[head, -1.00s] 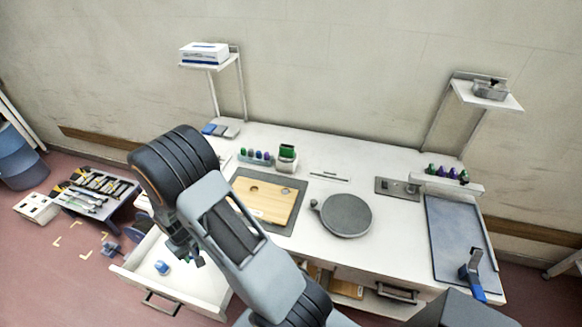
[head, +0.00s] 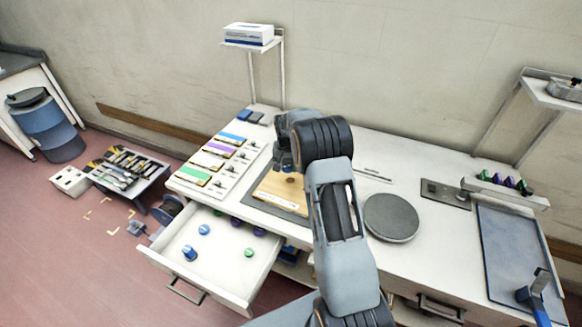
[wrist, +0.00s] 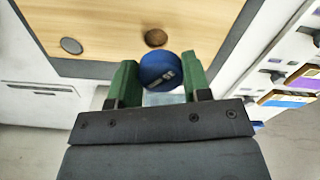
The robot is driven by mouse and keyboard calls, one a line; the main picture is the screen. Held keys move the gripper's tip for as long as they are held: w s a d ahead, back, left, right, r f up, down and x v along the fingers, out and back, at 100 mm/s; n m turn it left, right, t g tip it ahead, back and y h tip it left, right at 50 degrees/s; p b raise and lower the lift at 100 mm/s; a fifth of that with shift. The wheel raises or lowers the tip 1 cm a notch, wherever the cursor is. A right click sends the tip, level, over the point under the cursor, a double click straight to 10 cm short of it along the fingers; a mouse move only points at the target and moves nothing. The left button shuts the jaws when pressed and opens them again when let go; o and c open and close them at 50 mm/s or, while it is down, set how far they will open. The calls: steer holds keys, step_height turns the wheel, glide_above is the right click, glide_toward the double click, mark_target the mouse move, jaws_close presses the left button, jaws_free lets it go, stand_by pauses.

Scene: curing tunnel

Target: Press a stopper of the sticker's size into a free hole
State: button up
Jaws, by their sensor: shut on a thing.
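My gripper (wrist: 160,84) is shut on a blue round stopper (wrist: 158,68), with a green finger on each side and a pale mark on its top. It is over the table beside the wooden board (wrist: 105,18). The board has a dark open hole (wrist: 155,38) just beyond the stopper and a grey disc (wrist: 71,46) in another spot. The stopper is apart from the hole. In the head view my arm covers part of the board (head: 284,185); a small white sticker (head: 278,200) shows at its front, its print too small to read.
An open drawer (head: 165,252) at the front left holds several blue, green and purple stoppers. A panel with blue, purple and green strips (head: 216,148) lies left of the board. A round grey plate (head: 391,218) is on the right. A shelf (head: 252,46) stands behind.

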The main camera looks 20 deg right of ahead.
mark_target(290, 183)
steer(key=shift+w+d+r+m, duration=0.2)
steer(key=shift+w+d+m, duration=0.25)
steer(key=shift+d, duration=0.35)
steer(key=shift+f+b, duration=2.1)
steer(key=shift+f, duration=1)
steer(key=shift+a, duration=0.1)
steer(key=shift+f+b, duration=0.65)
steer(key=shift+b, duration=0.05)
steer(key=o, duration=1)
steer(key=shift+o, duration=0.3)
steer(key=o, duration=0.3)
